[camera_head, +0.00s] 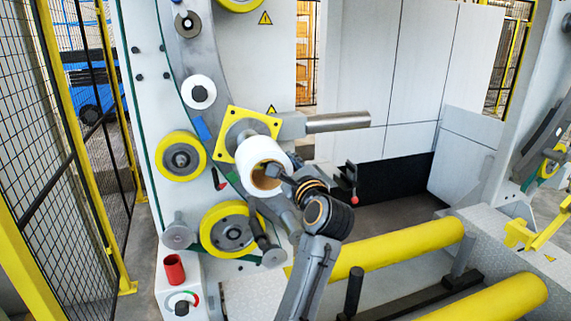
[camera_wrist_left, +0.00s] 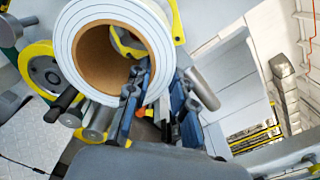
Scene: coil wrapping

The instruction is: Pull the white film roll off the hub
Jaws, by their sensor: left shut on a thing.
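The white film roll (camera_head: 256,152), with a brown cardboard core, is in front of the yellow square plate (camera_head: 270,124) and its grey hub (camera_head: 236,130). My left gripper (camera_head: 278,172) is at the roll's near end. In the left wrist view the roll's open end (camera_wrist_left: 158,48) faces the camera. The left gripper (camera_wrist_left: 160,88) is shut on the roll's wall at its lower right, one finger at the core opening and the other outside. The roll hides most of the hub, so I cannot tell whether they are still engaged. My right gripper is not in view.
A metal bar (camera_head: 338,122) sticks out to the right behind the roll. Yellow-rimmed wheels (camera_head: 181,156) are on the machine face at left. Yellow rollers (camera_head: 405,248) lie lower right. A yellow-framed fence (camera_head: 75,150) stands at far left.

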